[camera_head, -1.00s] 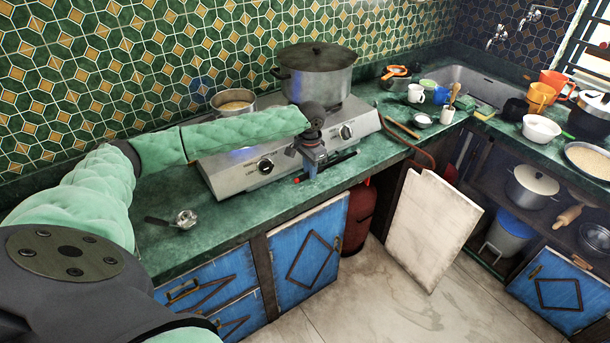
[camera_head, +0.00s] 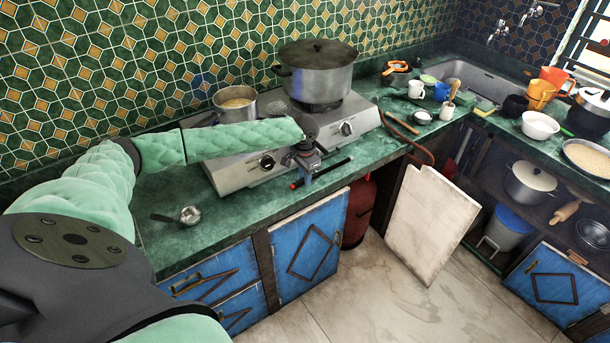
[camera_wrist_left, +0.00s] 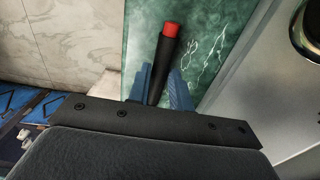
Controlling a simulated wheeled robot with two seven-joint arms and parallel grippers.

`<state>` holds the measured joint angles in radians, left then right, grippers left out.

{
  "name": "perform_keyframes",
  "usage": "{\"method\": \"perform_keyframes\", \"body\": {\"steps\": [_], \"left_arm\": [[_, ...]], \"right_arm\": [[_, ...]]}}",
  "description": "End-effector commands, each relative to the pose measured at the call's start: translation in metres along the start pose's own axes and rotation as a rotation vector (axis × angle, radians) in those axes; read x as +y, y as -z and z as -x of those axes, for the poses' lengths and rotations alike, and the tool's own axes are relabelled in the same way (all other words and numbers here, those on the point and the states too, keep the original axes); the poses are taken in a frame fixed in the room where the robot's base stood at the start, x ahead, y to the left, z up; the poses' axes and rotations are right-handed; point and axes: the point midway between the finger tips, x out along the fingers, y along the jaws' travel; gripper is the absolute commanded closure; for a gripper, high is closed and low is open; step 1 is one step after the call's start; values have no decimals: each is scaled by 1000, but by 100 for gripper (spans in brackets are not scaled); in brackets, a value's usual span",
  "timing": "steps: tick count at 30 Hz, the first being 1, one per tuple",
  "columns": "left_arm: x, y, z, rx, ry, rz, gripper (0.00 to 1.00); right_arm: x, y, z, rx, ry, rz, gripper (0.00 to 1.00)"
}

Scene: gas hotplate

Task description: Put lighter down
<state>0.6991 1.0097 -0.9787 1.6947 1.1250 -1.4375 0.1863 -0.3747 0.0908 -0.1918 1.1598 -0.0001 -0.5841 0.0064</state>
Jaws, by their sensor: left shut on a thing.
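The lighter is a thin black stick (camera_head: 335,167) with a red end, in front of the hotplate (camera_head: 232,178) and over the front strip of the green counter. My left gripper (camera_head: 306,176) is shut on it, and the lighter sticks out on both sides. In the left wrist view the lighter (camera_wrist_left: 163,68) lies between the two blue fingers (camera_wrist_left: 159,88), its red end pointing away over the counter. I cannot tell whether the lighter touches the counter (camera_head: 235,220). My right gripper is not in view.
A large lidded pot (camera_head: 316,75) and a small pan (camera_head: 236,103) stand on the hotplate. A metal ladle (camera_head: 189,215) lies on the counter at left. A pale board (camera_head: 428,222) leans against the cabinets. Mugs and bowls crowd the right counter by the sink.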

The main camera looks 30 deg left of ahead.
Motion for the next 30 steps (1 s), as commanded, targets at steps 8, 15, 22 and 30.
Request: {"method": "perform_keyframes", "body": {"steps": [8, 15, 22, 30], "left_arm": [[0, 0, -2, 0, 0, 0, 57], [0, 0, -1, 0, 0, 0, 57], [0, 0, 13, 2, 1, 0, 57], [-1, 1, 57, 3, 1, 0, 57]], "right_arm": [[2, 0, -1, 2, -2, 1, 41], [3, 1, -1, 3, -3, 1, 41], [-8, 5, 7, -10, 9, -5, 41], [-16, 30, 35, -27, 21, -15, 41]]}}
